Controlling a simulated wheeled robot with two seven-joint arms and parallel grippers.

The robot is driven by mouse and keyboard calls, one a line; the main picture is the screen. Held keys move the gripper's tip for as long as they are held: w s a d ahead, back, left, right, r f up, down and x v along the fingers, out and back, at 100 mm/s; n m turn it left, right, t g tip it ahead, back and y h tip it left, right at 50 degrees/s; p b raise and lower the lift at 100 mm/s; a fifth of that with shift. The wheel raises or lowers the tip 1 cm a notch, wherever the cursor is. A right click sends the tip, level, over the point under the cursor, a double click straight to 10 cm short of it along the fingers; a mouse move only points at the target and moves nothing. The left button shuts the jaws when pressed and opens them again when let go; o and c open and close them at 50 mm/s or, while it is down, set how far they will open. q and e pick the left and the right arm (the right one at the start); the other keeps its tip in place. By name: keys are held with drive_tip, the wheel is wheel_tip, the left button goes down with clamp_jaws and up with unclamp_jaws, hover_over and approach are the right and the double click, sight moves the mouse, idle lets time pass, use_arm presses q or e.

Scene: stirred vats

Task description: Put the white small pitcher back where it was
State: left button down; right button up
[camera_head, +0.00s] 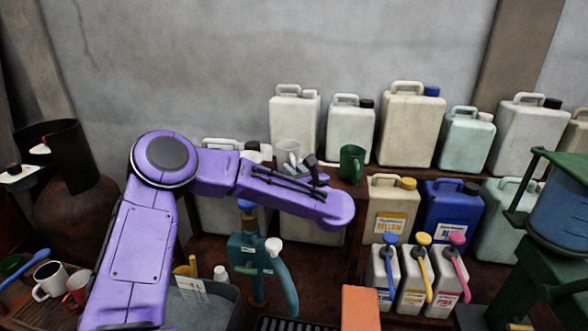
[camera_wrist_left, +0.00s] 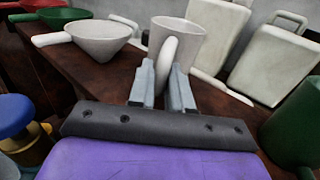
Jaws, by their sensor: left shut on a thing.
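The white small pitcher (camera_head: 287,150) is at the shelf in the middle of the head view, just left of the green pitcher (camera_head: 351,163). In the left wrist view the white pitcher (camera_wrist_left: 182,38) stands upright, its handle towards me. My left gripper (camera_head: 309,163) is shut on that handle; its two fingers (camera_wrist_left: 161,85) show on either side of it. I cannot tell whether the pitcher's base touches the shelf. My right gripper is not in view.
A white funnel-shaped scoop (camera_wrist_left: 98,38) and a green one (camera_wrist_left: 52,17) lie left of the pitcher on the brown shelf (camera_wrist_left: 92,72). Pale jerrycans (camera_head: 295,118) stand behind. The green pitcher (camera_wrist_left: 297,122) is close on the right. A blue-topped pump (camera_head: 246,206) is below my arm.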

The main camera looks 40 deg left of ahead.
use_arm(q)
drive_tip(key=shift+s+f+b, duration=0.1)
drive_tip(key=shift+f+b, duration=0.05)
drive_tip(key=shift+b, duration=0.2)
drive_tip(key=c, duration=1.1)
unclamp_jaws()
drive_tip(key=shift+o, duration=0.2)
drive_tip(key=shift+r+p, duration=0.3)
drive_tip(key=shift+p, duration=0.05)
drive_tip(key=b+v, duration=0.5)
drive_tip(key=v, duration=0.7)
drive_tip(key=shift+b, duration=0.3)
drive_tip(key=shift+f, duration=0.1)
